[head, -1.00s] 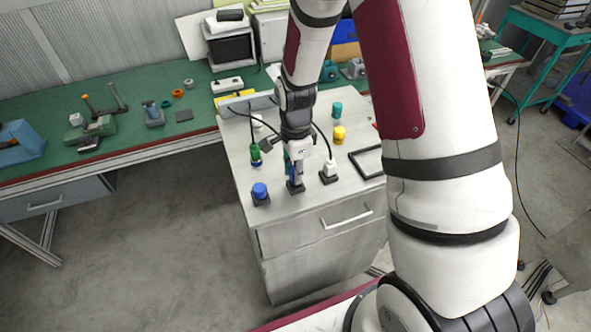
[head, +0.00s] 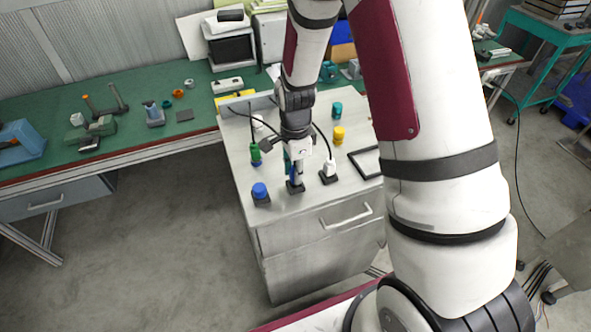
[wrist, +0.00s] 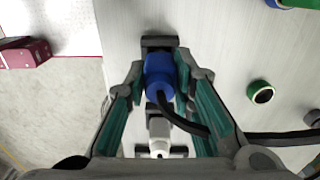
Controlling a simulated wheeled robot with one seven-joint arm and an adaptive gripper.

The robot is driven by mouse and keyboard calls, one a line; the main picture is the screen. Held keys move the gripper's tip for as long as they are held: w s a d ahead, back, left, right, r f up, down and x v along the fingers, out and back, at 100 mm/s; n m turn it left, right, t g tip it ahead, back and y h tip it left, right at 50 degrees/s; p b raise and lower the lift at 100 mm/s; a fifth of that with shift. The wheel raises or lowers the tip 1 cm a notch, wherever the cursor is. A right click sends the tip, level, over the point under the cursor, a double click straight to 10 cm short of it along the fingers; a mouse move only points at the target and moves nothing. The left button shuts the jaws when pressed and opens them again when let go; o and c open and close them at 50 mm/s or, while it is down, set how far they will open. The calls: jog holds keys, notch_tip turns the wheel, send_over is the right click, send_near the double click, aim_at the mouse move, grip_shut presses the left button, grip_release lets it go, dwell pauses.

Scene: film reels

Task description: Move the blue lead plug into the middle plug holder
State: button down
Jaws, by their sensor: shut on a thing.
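The blue lead plug (wrist: 160,75) is between the two fingers of my gripper (wrist: 160,68) in the wrist view, with its black cable trailing down and right. My gripper is shut on it. In the head view my gripper (head: 294,168) points down at the middle plug holder (head: 296,188), a small black block on the cabinet top. The plug is directly over or in this holder; I cannot tell how far it is seated. A white plug (head: 329,167) stands in the holder on the right. A blue-topped piece (head: 260,190) sits on the black holder on the left.
The light grey cabinet top (head: 295,208) also carries a green plug (head: 255,154) with a cable, a yellow cylinder (head: 338,135), a teal cylinder (head: 337,109) and a black frame (head: 368,161). A green workbench (head: 130,150) stands behind. Cables run close to my gripper.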

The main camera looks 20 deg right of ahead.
jog(key=shift+f, duration=0.6)
jog(key=c, duration=1.7)
grip_release()
jog(key=shift+o, duration=0.2)
jog(key=shift+r+p, duration=1.45)
jog(key=shift+r, duration=4.05)
